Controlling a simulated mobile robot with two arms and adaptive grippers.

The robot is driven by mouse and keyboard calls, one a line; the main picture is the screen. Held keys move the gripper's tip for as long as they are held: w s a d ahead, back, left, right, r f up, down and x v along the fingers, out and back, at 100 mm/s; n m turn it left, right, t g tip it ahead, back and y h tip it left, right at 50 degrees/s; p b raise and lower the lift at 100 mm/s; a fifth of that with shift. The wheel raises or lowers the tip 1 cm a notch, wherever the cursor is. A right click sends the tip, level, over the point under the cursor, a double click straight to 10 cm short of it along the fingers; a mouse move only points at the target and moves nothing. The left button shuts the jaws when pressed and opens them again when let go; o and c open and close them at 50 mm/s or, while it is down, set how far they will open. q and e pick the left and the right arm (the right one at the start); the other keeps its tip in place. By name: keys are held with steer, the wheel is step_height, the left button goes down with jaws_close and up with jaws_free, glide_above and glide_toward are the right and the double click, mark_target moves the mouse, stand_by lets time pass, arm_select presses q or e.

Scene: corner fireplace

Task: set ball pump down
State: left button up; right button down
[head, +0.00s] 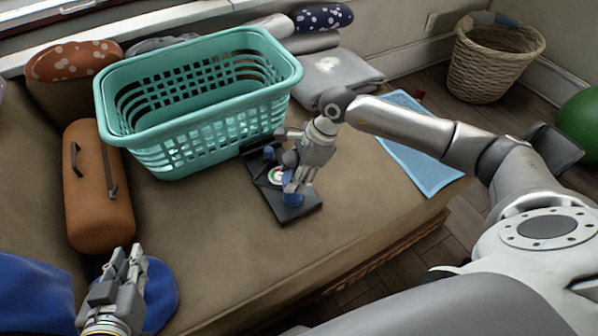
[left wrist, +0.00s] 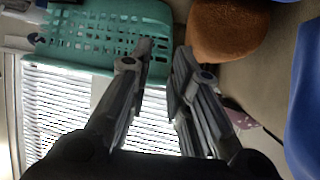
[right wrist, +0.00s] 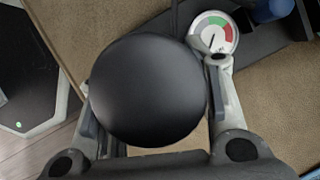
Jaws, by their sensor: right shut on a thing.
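The ball pump (head: 299,213) has a flat black base, blue parts and a round gauge with green and red areas. It is at the middle of the brown cushion, in front of the teal basket; I cannot tell whether its base touches the cushion. My right gripper (head: 298,183) is shut on the pump from above and hides part of it. In the right wrist view a large black rounded part fills the space between the fingers, beside the pump's gauge (right wrist: 213,36). My left gripper (head: 126,258) is open and empty at the lower left, with its fingers apart in the left wrist view (left wrist: 166,52).
A teal laundry basket (head: 200,118) stands behind the pump. A brown bolster (head: 97,205) lies to the left, blue fabric (head: 35,295) at lower left. Folded grey cloth (head: 335,75) and a light blue cloth (head: 425,165) lie right. The cushion's front is clear up to its edge.

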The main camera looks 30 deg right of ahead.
steer(key=c, duration=1.2)
jaws_free()
steer(key=o, duration=0.5)
steer(key=shift+s, duration=0.1)
steer(key=shift+c, duration=0.2)
steer(key=shift+r, duration=0.1)
